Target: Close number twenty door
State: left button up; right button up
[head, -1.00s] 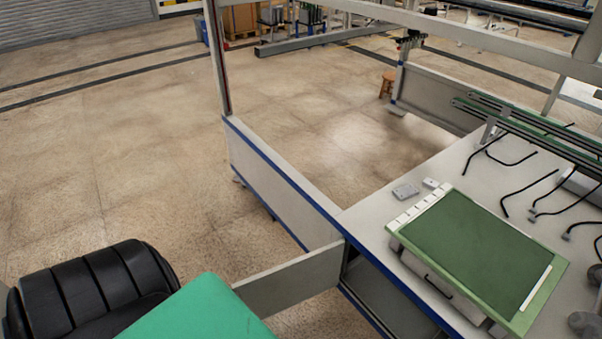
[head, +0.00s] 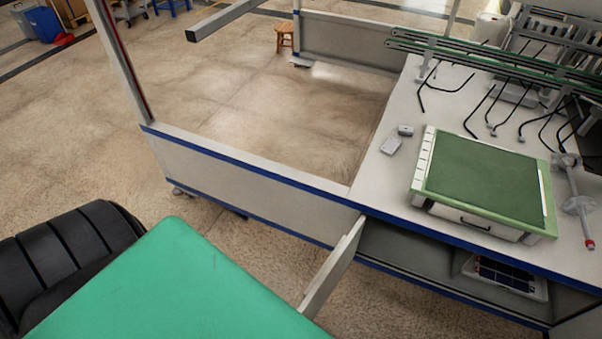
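A pale grey door panel (head: 334,266) stands open at the near side of the workbench, below the blue-edged top. Its far end meets the bench frame and its free end reaches out toward me over the floor. It shows nearly edge-on, and no number is readable on it. Beside it the bench's lower compartment (head: 408,248) is open and dark inside. The lowest part of the door is hidden behind a green surface in the foreground. Neither of my grippers is in view.
The bench top (head: 385,185) carries a green-topped box (head: 485,178), small grey blocks, black bent rods and green rails. A white tray (head: 540,292) with dark panels sits in the compartment. A low blue-edged wall (head: 240,180) runs left.

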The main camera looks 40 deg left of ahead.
aim_at(319, 288)
jog(key=j+z, duration=0.1)
jog(key=j, duration=0.35)
jog(key=k+j+z, duration=0.15)
jog(key=j, duration=0.25)
jog(key=j+z, duration=0.1)
jog(key=j, duration=0.35)
jog(key=k+j+z, duration=0.15)
jog(key=j, duration=0.25)
jog(key=k+j+z, duration=0.1)
jog(key=j, duration=0.3)
jog(key=j+z, duration=0.25)
jog(key=j, duration=0.15)
jog(key=j+z, duration=0.25)
jog(key=j, duration=0.2)
jog(key=k+l, duration=0.05)
